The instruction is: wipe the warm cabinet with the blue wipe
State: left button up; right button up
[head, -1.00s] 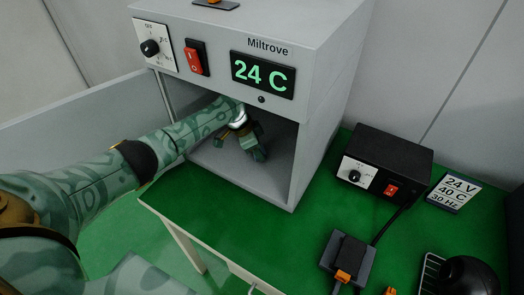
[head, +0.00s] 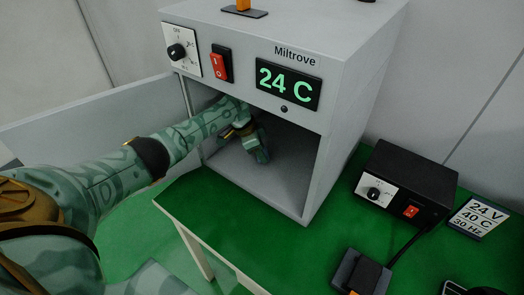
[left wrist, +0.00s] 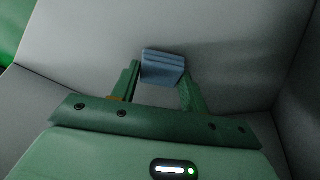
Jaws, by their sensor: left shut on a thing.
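The warm cabinet (head: 349,110) is a grey box marked Miltrove, its display (head: 288,84) reading 24 C. Its front is open, with the door (head: 95,117) swung out to the left. My left arm reaches inside, and the left gripper (head: 262,152) is low in the chamber. In the left wrist view, the left gripper (left wrist: 160,82) is shut on the blue wipe (left wrist: 163,67), a small folded blue pad held between the fingertips against or close to a grey inner surface (left wrist: 232,62). I cannot tell whether it touches. The wipe is hidden in the head view. My right gripper is not in view.
A black control box (head: 405,182) with a red switch stands right of the cabinet on the green bench top (head: 290,250). A sign (head: 479,217) reading 24 V, 40 C, 30 Hz is beside it. A dark device (head: 360,272) lies in front. Cabinet walls closely surround the gripper.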

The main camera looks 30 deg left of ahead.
pick_arm(q)
jog(key=shift+r+p, duration=2.5)
jog(key=shift+r, duration=0.6)
jog(key=shift+f, duration=0.1)
